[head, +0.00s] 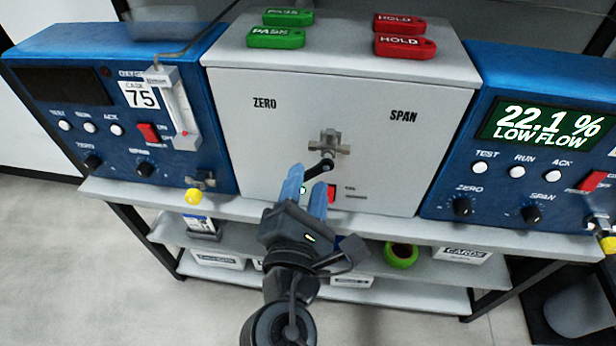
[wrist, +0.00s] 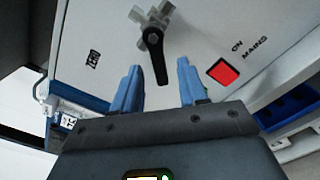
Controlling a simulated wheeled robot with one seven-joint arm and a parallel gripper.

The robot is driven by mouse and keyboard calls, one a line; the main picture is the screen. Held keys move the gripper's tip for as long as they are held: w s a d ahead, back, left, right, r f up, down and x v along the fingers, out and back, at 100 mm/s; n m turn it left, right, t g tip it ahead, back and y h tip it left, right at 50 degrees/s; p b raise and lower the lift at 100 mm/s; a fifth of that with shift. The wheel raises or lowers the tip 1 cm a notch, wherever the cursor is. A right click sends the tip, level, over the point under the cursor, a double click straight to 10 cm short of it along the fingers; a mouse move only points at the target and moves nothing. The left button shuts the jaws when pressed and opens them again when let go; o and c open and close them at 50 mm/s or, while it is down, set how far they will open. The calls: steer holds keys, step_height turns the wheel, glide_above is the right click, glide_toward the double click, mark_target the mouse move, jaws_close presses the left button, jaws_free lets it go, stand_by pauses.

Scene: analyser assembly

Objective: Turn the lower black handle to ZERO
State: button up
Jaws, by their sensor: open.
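The black handle (head: 318,168) is on a metal cross-shaped valve fitting (head: 329,143) low on the grey box's front panel. It slants down and to the left from its pivot, pointing at neither the ZERO label (head: 264,103) nor the SPAN label (head: 403,116). My gripper (head: 308,180) is open with blue fingers just in front of the panel. In the wrist view, the black handle (wrist: 156,58) hangs with its free end between the two open fingers (wrist: 158,72), with a gap on each side. I cannot tell how deep the fingers reach around it.
A red mains switch (head: 331,193) sits just right of my fingers, and also in the wrist view (wrist: 222,72). Blue analysers stand left (head: 215,150) and right (head: 490,190). Green PASS and red HOLD tags lie on the box top. A shelf with boxes is below.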

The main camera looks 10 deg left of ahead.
steer(key=shift+w, duration=0.75)
steer(key=shift+c, duration=0.4)
jaws_close()
